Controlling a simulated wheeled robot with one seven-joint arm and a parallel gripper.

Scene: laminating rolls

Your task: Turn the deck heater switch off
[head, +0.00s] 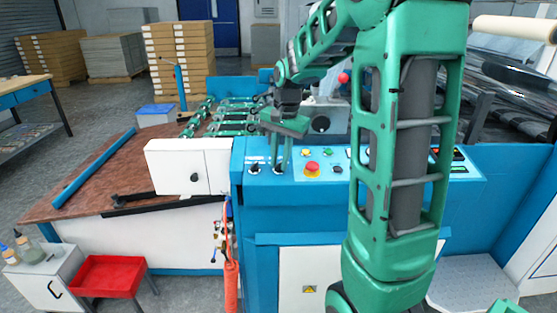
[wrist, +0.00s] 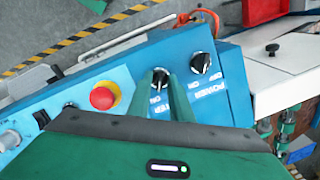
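The deck heater switch is a black rotary knob (wrist: 160,77) on the blue sloping panel, with partly hidden upside-down lettering and an ON mark beside it. In the head view the knob (head: 278,170) is at the panel's left end, below my gripper (head: 282,158). In the wrist view my gripper's two green fingers (wrist: 160,82) stand apart, one on each side of the knob. I cannot tell whether they touch it. The knob's exact pointing is partly hidden by the fingers.
A similar POWER knob (wrist: 202,66) sits beside the heater knob. A red emergency button (wrist: 104,96) is on its other side; it also shows in the head view (head: 312,168). A white box (head: 190,167) stands left of the panel.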

